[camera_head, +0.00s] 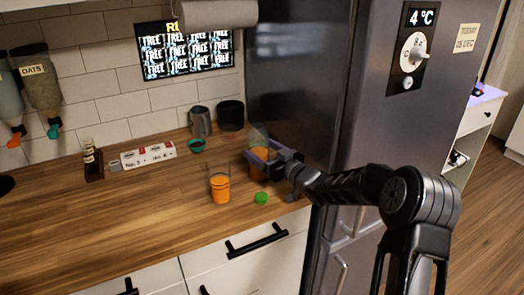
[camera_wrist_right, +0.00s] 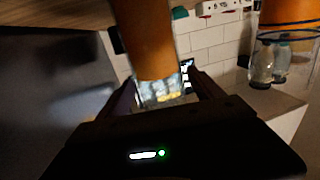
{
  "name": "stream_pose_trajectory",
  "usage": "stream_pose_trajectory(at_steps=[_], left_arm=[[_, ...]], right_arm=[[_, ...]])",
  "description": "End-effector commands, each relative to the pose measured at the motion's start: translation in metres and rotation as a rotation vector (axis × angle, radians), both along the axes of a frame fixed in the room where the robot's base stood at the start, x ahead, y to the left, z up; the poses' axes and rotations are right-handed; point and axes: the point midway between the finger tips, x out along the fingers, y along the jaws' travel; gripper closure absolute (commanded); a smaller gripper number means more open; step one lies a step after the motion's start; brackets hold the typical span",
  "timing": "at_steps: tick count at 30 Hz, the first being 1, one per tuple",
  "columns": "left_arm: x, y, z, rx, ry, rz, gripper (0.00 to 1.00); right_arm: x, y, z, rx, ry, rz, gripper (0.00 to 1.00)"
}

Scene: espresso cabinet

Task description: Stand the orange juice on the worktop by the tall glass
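The orange juice bottle (camera_head: 259,134) is upright, clear above with orange juice below, near the worktop's right end by the fridge. My right gripper (camera_head: 268,154) is shut on it around its middle. The right wrist view, seen upside down, shows the bottle (camera_wrist_right: 148,40) between the fingers. Whether its base touches the worktop is hard to tell. The tall glass (camera_head: 220,188), part filled with orange juice, stands to the left and nearer the front edge. It also shows at the right wrist view's upper right (camera_wrist_right: 288,14). My left gripper is not in view.
A green cap (camera_head: 262,197) lies on the worktop (camera_head: 130,210) in front of the bottle. A teal bowl (camera_head: 196,146), a grey jug (camera_head: 200,122) and a dark canister (camera_head: 231,116) are behind. The fridge (camera_head: 300,75) is close on the right. The left worktop is mostly clear.

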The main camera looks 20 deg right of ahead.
Motion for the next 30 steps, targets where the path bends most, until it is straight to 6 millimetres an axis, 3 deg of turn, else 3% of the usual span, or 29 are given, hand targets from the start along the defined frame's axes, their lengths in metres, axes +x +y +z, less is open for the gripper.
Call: stream_pose_trajectory(at_steps=[14,20,30], left_arm=[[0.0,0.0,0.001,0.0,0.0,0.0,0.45],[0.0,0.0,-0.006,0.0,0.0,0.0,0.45],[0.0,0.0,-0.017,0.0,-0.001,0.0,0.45]], right_arm=[[-0.004,-0.002,0.002,0.0,0.001,-0.001,0.18],[-0.034,-0.01,0.002,-0.001,0.0,-0.003,0.18],[-0.099,-0.028,0.002,-0.001,0.001,-0.003,0.18]])
